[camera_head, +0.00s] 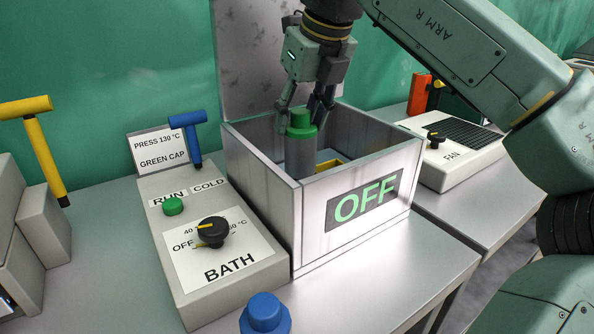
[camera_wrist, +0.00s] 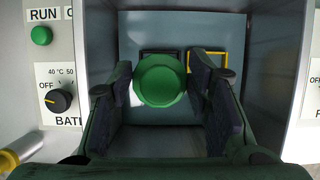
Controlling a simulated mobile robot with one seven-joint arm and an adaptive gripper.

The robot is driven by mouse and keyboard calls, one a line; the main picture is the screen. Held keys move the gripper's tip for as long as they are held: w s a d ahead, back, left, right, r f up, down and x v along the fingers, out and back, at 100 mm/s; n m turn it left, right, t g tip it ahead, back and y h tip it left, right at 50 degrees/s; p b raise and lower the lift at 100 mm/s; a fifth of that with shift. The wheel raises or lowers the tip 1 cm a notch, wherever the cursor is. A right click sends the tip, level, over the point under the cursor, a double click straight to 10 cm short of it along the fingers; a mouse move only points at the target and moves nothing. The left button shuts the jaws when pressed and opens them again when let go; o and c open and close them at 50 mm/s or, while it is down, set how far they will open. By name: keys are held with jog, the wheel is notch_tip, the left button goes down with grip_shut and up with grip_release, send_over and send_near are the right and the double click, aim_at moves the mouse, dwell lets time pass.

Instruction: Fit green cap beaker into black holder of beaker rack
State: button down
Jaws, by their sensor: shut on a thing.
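The green cap beaker (camera_head: 301,155) is a grey cylinder with a green top, upright inside the open bath box. My gripper (camera_head: 306,108) is above it, shut on it near the green cap. In the wrist view my gripper's fingers (camera_wrist: 165,88) stand on either side of the green cap (camera_wrist: 161,80). Behind the cap a dark square edge shows, seemingly the black holder (camera_wrist: 150,51) of the rack, mostly hidden. A yellow square holder (camera_wrist: 222,62) is to its right; it also shows in the head view (camera_head: 329,165). Whether the beaker's base is above or in a holder is hidden.
Grey walls of the bath box (camera_head: 262,198) surround the beaker closely; its lid (camera_head: 262,55) stands raised behind. The bath control panel (camera_head: 210,240) is left of the box. A blue-capped beaker (camera_head: 265,314) stands in front. The fan unit (camera_head: 455,155) is to the right.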

aim_at(299, 149)
jog(key=shift+f, duration=3.15)
jog(key=shift+f, duration=0.1)
jog(key=shift+f, duration=0.15)
jog(key=c, duration=0.8)
grip_release()
jog(key=shift+c, duration=0.2)
jog(key=shift+r, duration=0.35)
jog(key=v, duration=1.1)
jog(key=shift+s+d+r, duration=0.2)
jog(key=shift+r, duration=0.15)
